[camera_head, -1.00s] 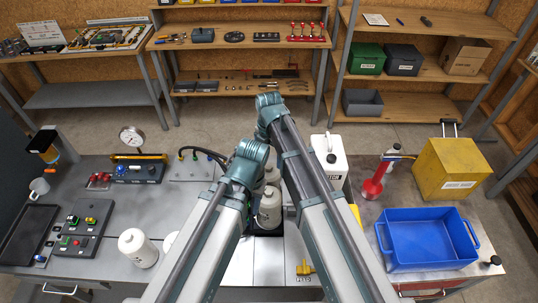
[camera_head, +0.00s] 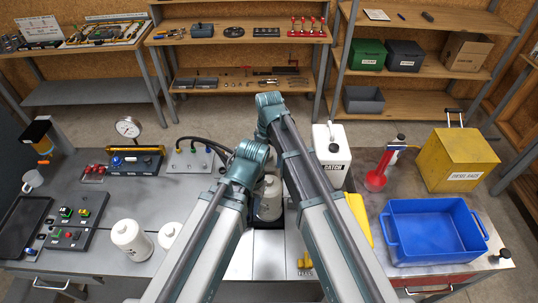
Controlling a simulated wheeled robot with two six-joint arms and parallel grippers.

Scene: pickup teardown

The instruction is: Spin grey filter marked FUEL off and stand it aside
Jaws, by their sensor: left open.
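A pale grey canister filter (camera_head: 269,204) stands upright between my two arms at the bench's middle; the arms hide part of it and its marking is not readable. A second pale piece (camera_head: 272,172) shows just behind it, mostly hidden. Two more light canister filters, one (camera_head: 131,240) and another (camera_head: 168,236), stand on the bench left of my arms. My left gripper (camera_head: 252,152) is open at the end of the lower arm, left of the middle filter. My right gripper (camera_head: 269,101) is at the far end of the other arm; its fingers are not visible.
A pressure gauge (camera_head: 129,127), a switch panel (camera_head: 76,220) and a black tray (camera_head: 20,226) are at left. A white CATCH jug (camera_head: 330,165), red funnel piece (camera_head: 376,180), yellow box (camera_head: 458,160) and blue bin (camera_head: 436,234) are at right.

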